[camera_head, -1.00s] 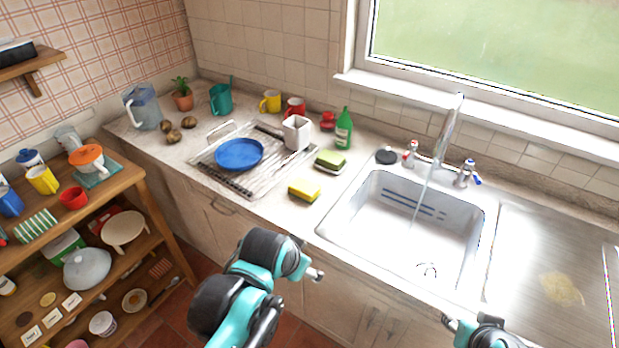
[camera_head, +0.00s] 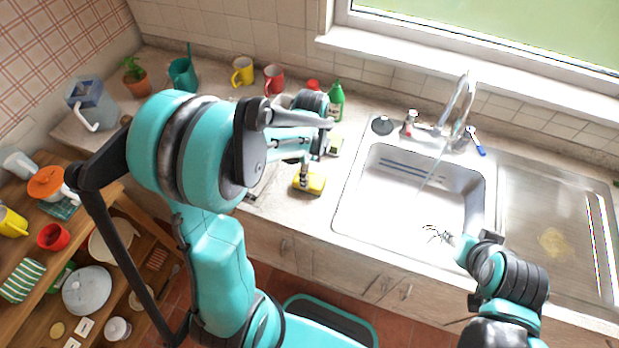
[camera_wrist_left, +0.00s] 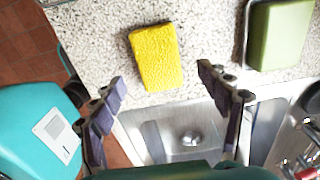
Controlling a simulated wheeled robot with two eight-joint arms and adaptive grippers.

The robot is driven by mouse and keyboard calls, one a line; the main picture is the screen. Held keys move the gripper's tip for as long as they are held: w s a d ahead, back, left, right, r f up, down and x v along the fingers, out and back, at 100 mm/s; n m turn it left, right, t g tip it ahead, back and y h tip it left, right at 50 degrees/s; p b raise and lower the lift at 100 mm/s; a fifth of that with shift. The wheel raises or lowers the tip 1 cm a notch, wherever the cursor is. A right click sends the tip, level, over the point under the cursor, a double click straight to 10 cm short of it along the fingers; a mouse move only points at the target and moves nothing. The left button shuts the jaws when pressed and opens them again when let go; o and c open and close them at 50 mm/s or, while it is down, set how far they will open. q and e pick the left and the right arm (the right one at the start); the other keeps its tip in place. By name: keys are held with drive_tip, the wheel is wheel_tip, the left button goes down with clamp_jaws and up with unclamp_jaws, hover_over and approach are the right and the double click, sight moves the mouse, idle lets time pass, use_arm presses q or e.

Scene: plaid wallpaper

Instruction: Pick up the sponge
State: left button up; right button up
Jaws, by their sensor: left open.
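A yellow sponge (camera_head: 314,184) lies on the speckled counter left of the sink. In the left wrist view the yellow sponge (camera_wrist_left: 156,57) lies flat beyond the fingertips, between their lines. My left gripper (camera_head: 304,176) points down over the sponge, its fingers partly hidden by my own arm. In the left wrist view the left gripper (camera_wrist_left: 165,85) is open, with nothing between its fingers. A second, green-topped sponge (camera_wrist_left: 281,34) lies at the upper right there; it shows partly behind my wrist in the head view (camera_head: 335,146).
The white sink (camera_head: 400,222) with its running tap (camera_head: 462,105) is right of the sponge. A green bottle (camera_head: 336,103) and mugs stand behind. My left arm hides the dish rack area. A wooden shelf unit (camera_head: 80,228) stands at the left. The steel drainboard (camera_head: 575,205) is mostly clear.

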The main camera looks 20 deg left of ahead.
use_arm(q)
drive_tip(key=f, duration=0.1)
drive_tip(key=f+b, duration=0.1)
drive_tip(key=f, duration=0.2)
drive_tip(key=shift+a+f, duration=0.1)
drive_tip(key=shift+a, duration=0.15)
drive_tip(key=shift+f+b, duration=0.3)
drive_tip(key=shift+f, duration=0.25)
drive_tip(key=shift+s, duration=0.1)
drive_tip(key=c, duration=1)
